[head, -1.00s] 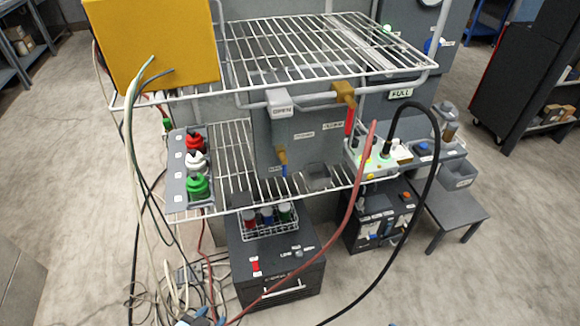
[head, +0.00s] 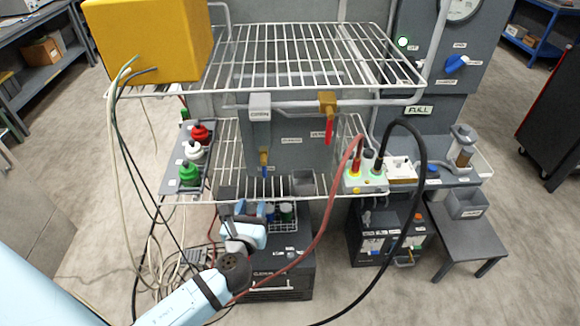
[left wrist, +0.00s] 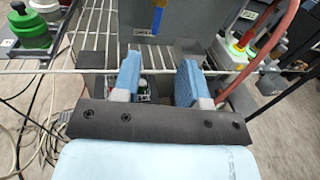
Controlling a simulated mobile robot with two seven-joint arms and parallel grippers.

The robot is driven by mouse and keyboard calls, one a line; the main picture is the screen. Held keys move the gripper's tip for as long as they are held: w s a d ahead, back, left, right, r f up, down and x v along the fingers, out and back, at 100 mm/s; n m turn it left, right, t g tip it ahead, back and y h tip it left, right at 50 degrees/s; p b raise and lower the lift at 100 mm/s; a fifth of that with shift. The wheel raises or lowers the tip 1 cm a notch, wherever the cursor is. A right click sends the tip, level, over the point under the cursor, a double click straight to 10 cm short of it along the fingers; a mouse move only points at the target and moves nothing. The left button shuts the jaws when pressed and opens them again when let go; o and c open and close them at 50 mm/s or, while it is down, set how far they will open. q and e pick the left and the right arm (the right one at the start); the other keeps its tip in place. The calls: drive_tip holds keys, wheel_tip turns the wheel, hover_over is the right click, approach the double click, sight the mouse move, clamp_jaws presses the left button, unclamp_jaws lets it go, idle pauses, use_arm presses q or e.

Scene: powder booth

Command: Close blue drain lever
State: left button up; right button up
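The blue drain lever (head: 264,169) hangs straight down from a small brass valve (head: 264,155) on the lower front of the grey tank (head: 295,150). In the left wrist view the blue lever (left wrist: 157,19) shows at the top, beyond the fingers. My left gripper (head: 254,209) is just below and in front of the wire shelf's front edge, lower than the lever and apart from it. Its two blue fingers (left wrist: 158,80) are spread with nothing held between them. My right gripper is not in view.
The wire shelf's front rail (left wrist: 60,72) crosses in front of the tank. A red-lever valve (head: 329,125) sits higher right. A red cable (head: 325,215) and black cable (head: 422,170) loop on the right. Red, white and green knobs (head: 189,175) stand left. A rack of bottles (head: 288,222) is below.

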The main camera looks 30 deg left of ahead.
sight(264, 167)
use_arm(q)
drive_tip(key=p+x, duration=0.1)
drive_tip(key=x, duration=0.3)
drive_tip(key=p+x, duration=0.1)
drive_tip(key=x, duration=0.3)
drive_tip(key=p+x, duration=0.1)
drive_tip(key=x, duration=0.4)
drive_tip(key=shift+a+r, duration=0.1)
drive_tip(key=shift+r, duration=0.25)
drive_tip(key=shift+w+a, duration=0.2)
drive_tip(key=shift+w, duration=0.25)
drive_tip(key=c, duration=0.6)
clamp_jaws()
drive_tip(key=shift+f, duration=0.1)
